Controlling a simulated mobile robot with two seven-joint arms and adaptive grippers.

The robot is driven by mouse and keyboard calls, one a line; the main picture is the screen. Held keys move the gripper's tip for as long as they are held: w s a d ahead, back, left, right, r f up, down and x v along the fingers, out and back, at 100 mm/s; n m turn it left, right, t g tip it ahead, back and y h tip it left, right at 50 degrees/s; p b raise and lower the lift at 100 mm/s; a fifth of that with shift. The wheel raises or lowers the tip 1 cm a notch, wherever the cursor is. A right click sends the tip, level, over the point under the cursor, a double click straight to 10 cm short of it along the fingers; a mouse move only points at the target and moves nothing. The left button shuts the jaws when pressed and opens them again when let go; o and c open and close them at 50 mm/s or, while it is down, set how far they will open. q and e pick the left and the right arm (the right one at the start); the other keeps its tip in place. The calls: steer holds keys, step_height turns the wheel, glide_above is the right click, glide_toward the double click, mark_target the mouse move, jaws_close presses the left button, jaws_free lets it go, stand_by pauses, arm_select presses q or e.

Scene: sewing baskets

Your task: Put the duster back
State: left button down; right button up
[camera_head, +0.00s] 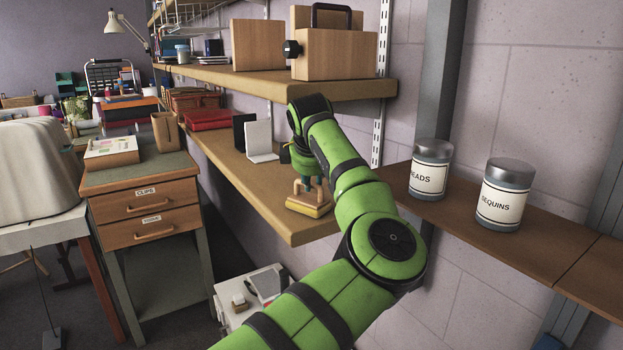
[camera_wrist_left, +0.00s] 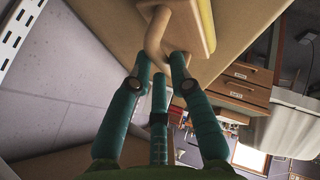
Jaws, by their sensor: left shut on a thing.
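The duster (camera_head: 309,208) is a small wooden block with a yellow pad and a wooden loop handle. It is at the near end of the lower wooden shelf (camera_head: 262,187), with its pad side down; I cannot tell if it touches the board. My left gripper (camera_head: 309,183) comes down over it from above, with teal fingers shut on the handle. The left wrist view shows these fingers (camera_wrist_left: 160,78) at the duster's curved handle (camera_wrist_left: 156,40), with the block and yellow edge beyond. My right gripper is not in view.
A white bookend (camera_head: 260,141) and a red case (camera_head: 208,119) stand farther back on that shelf. The upper shelf (camera_head: 340,90) with wooden boxes overhangs behind. Beads (camera_head: 430,170) and sequins (camera_head: 503,195) tins stand on the right-hand shelf. A drawer cabinet (camera_head: 150,210) stands left.

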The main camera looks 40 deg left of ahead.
arm_select(q)
steer(key=c, duration=1.4)
jaws_free()
steer(key=shift+o, duration=1.3)
steer(key=shift+f, duration=0.1)
steer(key=v, duration=1.2)
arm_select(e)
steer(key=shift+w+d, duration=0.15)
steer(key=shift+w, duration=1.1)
